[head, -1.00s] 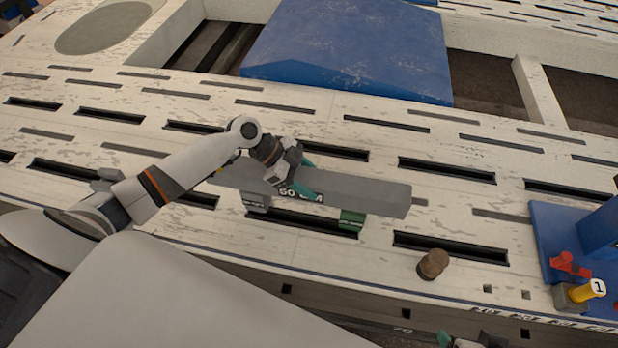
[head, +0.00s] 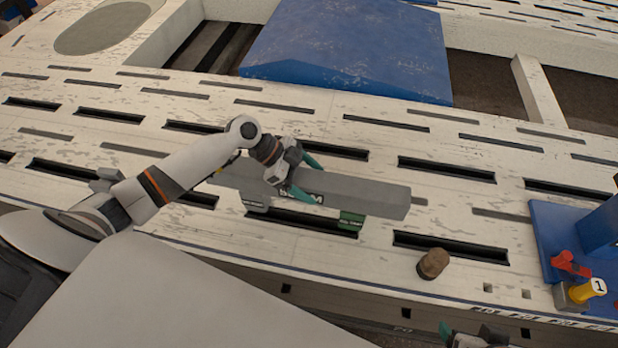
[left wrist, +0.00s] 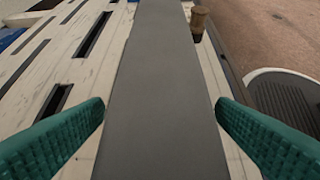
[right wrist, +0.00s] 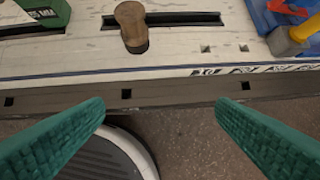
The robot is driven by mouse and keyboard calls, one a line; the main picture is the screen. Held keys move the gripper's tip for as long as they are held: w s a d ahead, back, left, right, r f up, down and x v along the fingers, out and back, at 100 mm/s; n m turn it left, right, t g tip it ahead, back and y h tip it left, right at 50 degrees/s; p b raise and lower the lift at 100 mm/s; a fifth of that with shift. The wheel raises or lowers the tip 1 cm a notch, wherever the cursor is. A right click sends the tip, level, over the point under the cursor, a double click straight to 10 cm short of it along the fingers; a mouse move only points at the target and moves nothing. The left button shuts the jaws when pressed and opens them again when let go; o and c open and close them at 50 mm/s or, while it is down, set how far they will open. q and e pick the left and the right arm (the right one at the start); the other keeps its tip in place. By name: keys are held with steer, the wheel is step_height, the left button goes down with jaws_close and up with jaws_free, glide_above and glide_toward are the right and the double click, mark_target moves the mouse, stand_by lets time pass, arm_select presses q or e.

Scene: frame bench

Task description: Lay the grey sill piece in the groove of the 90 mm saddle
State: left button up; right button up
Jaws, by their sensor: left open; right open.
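The grey sill piece (head: 365,192) is a long bar lying level across a grey block (head: 256,202) and a green block (head: 351,220) on the bench. It hides the tops of both blocks, so I cannot see how it sits in any groove. Their labels are too small to read surely. My left gripper (head: 304,178) is open around the bar's middle. In the left wrist view the bar (left wrist: 160,90) runs between the two green fingers, close to both. My right gripper (right wrist: 160,105) is open and empty at the bench's front edge. The green block also shows there (right wrist: 40,14).
A brown wooden knob (head: 433,263) stands on the slotted bench (head: 330,265) right of the bar. A blue stand (head: 545,235) with a red part and a yellow cylinder (head: 588,290) is farther right. A large blue block (head: 350,50) lies behind.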

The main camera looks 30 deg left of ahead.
arm_select(q)
steer(key=shift+s+f, duration=0.15)
steer(key=shift+f, duration=0.1)
steer(key=shift+a+r, duration=0.2)
steer(key=p+v, duration=0.1)
steer(key=v, duration=0.3)
steer(key=shift+r, duration=0.25)
steer(key=p+v, duration=0.1)
steer(key=v, duration=0.6)
steer(key=shift+a+r, duration=0.15)
arm_select(e)
steer(key=s, duration=0.1)
steer(key=s+g, duration=0.1)
steer(key=s+d+g, duration=0.1)
steer(key=s, duration=0.1)
steer(key=shift+r+h, duration=0.25)
steer(key=shift+h, duration=0.05)
